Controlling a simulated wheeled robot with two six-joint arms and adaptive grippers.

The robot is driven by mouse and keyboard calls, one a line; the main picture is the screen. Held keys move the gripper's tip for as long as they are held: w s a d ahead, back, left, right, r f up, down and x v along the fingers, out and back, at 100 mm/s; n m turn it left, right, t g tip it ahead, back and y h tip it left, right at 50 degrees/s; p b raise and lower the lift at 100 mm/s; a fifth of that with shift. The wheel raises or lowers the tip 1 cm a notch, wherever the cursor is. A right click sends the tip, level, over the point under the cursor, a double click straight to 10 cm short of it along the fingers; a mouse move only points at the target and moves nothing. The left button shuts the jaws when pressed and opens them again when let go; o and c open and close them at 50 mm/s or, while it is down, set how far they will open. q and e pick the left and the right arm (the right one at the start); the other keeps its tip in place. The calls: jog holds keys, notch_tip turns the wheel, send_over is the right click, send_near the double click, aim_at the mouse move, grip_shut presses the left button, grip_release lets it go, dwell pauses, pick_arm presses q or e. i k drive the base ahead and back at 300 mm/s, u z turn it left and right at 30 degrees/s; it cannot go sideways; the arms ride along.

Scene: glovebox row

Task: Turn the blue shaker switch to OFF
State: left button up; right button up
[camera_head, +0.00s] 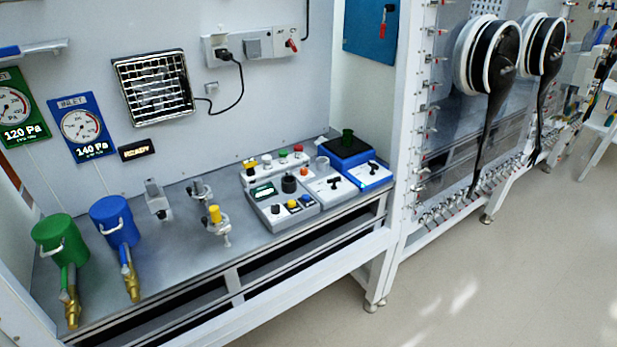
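The blue shaker (349,160) sits at the right end of the grey bench, near its corner. Neither my left nor my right gripper is in view.
A white unit (332,187) with a similar black switch stands just left of the shaker. Left of it is a control box (283,208) with several knobs. Valves and green and blue canisters stand further left. A glovebox with black gloves (497,60) is at right; the floor is clear.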

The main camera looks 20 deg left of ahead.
aim_at(373, 165)
jog(key=u, duration=0.35)
jog(key=k, duration=0.45)
jog(key=z, duration=1.15)
jog(key=i, duration=1.6)
jog(key=u, duration=0.55)
